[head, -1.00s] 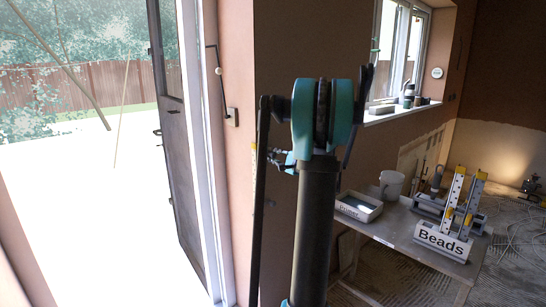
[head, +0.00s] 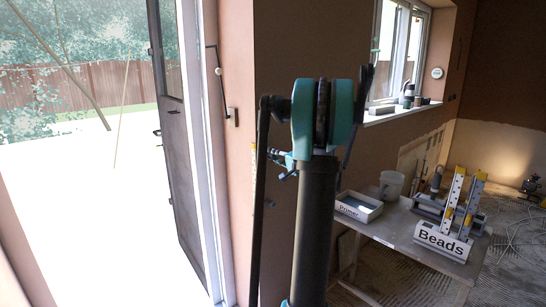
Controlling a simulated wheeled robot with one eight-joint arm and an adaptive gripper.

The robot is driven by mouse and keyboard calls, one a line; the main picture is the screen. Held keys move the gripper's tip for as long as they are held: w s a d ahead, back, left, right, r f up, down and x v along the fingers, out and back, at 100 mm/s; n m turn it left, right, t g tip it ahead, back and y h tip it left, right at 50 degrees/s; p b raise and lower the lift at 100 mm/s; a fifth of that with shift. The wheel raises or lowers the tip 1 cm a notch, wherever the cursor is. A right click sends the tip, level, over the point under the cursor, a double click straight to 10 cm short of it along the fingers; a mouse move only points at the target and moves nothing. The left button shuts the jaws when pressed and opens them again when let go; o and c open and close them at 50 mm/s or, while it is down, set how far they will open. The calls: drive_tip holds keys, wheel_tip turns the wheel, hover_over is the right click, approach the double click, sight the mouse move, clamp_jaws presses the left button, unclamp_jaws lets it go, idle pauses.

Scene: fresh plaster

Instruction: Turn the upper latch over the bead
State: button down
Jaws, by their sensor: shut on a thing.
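My gripper (head: 279,156) is a small teal and black shape beside the plaster wall corner, half hidden behind my arm. It is shut on a small part at the corner, which seems to be the upper latch. A tiny yellowish spot shows there, too small to make out its angle. The bead is not clear at the corner, since my black arm link covers much of that edge. I cannot tell whether the latch lies across the bead.
A work table (head: 405,232) at the right carries a white Beads box (head: 443,242), grey uprights with yellow parts (head: 455,190), a Primer tray (head: 358,206) and a bucket (head: 391,184). An open door (head: 180,170) stands at the left, a window (head: 398,50) behind.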

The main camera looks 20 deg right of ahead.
idle(0.3)
drive_tip(key=c, duration=1.3)
unclamp_jaws()
drive_tip(key=shift+s, duration=0.15)
drive_tip(key=v, duration=1.1)
drive_tip(key=shift+s+d, duration=0.15)
drive_tip(key=shift+s, duration=0.25)
